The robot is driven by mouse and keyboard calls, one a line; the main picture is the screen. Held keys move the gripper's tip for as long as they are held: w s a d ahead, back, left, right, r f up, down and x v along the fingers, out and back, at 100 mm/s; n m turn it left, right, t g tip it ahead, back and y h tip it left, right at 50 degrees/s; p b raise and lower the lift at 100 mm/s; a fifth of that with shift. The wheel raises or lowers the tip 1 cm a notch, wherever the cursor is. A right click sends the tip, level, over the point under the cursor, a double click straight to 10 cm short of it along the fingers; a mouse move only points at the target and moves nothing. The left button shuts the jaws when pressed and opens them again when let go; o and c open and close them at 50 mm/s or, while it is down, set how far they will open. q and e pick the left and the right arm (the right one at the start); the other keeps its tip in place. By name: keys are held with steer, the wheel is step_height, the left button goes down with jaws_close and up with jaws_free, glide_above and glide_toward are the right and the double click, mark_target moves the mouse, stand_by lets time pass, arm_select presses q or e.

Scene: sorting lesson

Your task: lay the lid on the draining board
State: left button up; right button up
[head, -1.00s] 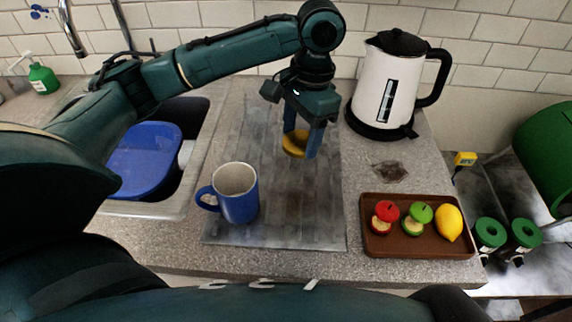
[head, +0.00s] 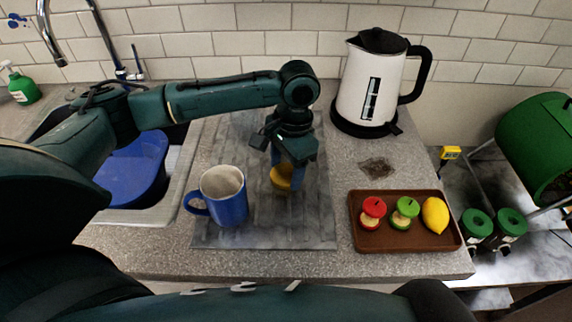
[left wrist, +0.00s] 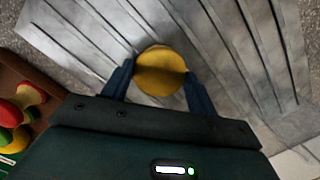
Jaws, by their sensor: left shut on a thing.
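The round yellow lid (head: 280,178) is between the fingers of my left gripper (head: 285,180), which is shut on it. The left wrist view also shows the lid (left wrist: 160,70) gripped at its two sides. It is over the grey grooved draining board (head: 265,232), right of the blue mug. Whether the lid touches the board I cannot tell. My right gripper is not in view.
A blue mug (head: 232,206) stands on the board's left part. A brown tray (head: 400,240) with a lemon and two cut toy fruits lies to the right. A white kettle (head: 362,90) stands behind. The board's front right part is bare.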

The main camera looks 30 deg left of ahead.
arm_select(q)
steer(key=o, duration=0.9)
steer(key=shift+o, duration=0.2)
step_height(320, 180, up, 12)
steer(key=w, duration=0.1)
steer(key=shift+w+d, duration=0.15)
steer(key=shift+d, duration=0.2)
